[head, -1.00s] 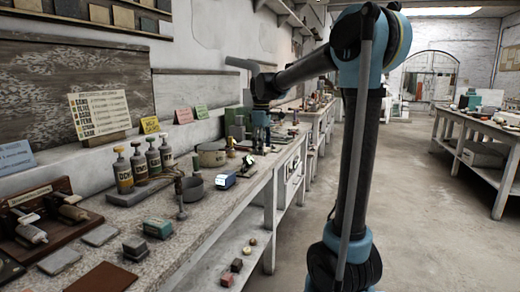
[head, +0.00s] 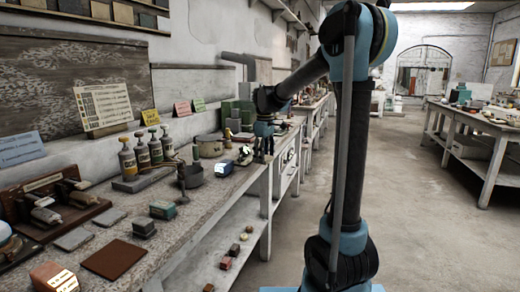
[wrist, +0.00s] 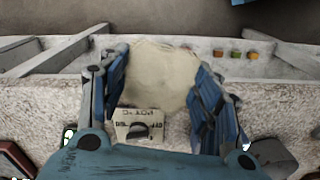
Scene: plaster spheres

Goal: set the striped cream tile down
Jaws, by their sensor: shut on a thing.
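The cream tile (wrist: 162,75) sits between the fingers of my gripper (wrist: 163,88) in the wrist view. It looks pale with uneven edges, and I cannot make out its stripes. My gripper is shut on it, a finger on each side. In the head view my gripper (head: 263,150) is at the front edge of the long stone-topped bench (head: 215,185); the tile is too small to tell there. I cannot tell whether the tile touches the bench.
A small cream labelled block (wrist: 138,126) is close by the tile in the wrist view. A lower shelf (head: 222,240) holds small blocks.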

